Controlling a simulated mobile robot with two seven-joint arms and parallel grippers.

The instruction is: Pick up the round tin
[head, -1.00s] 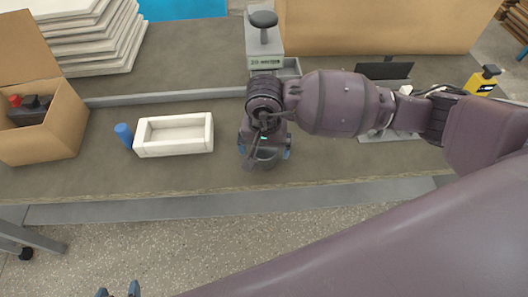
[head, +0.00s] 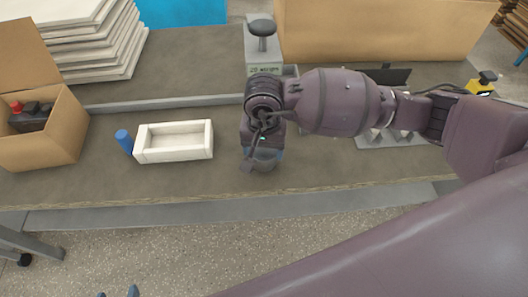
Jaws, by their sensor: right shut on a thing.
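The round tin (head: 262,161) is a grey, rounded thing at the lower end of my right gripper, near the front of the workbench, and is mostly hidden by the gripper and wrist. My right gripper (head: 263,154) points down from above and is shut on the tin, with a bluish fingertip at its side. I cannot tell whether the tin touches the bench. My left gripper (head: 117,293) shows only as two fingertips at the bottom edge, apart, with nothing visible between them.
An empty white tray (head: 143,146) and a blue cylinder (head: 124,141) stand left of the gripper. A cardboard box (head: 55,140) with dark and red things is far left. A grey device with a black knob (head: 262,35) stands behind. The front bench strip is clear.

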